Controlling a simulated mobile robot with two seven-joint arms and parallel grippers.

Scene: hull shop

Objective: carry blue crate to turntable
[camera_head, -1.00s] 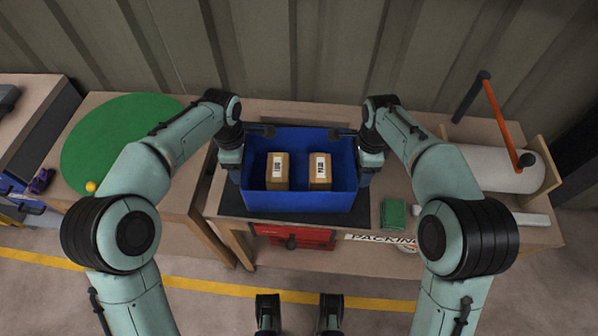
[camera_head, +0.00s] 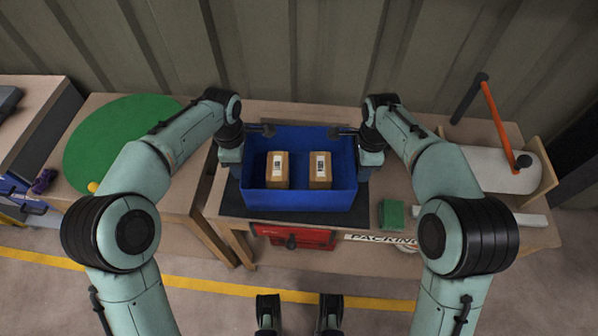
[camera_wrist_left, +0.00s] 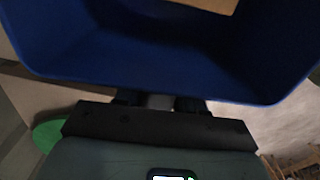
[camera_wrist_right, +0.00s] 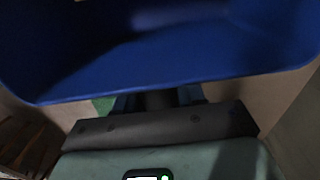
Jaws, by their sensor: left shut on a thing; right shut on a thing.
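The blue crate (camera_head: 300,200) is at the packing table, over a dark mat (camera_head: 235,205); I cannot tell whether it touches the mat. Two brown boxes with labels, a left one (camera_head: 277,180) and a right one (camera_head: 320,180), stand inside it. My left gripper (camera_head: 238,165) is shut on the crate's left wall, and my right gripper (camera_head: 364,165) on its right wall. The wall also fills the left wrist view (camera_wrist_left: 160,75) and the right wrist view (camera_wrist_right: 160,60); the fingertips are mostly hidden. The turntable (camera_head: 115,145) is a green disc on the table to the left.
A yellow ball (camera_head: 93,187) and a purple object (camera_head: 43,181) lie by the turntable's near edge. A green block (camera_head: 391,214) lies right of the crate. A white roll with an orange-armed holder (camera_head: 500,125) stands further right. A red drawer box (camera_head: 292,237) is below the tabletop.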

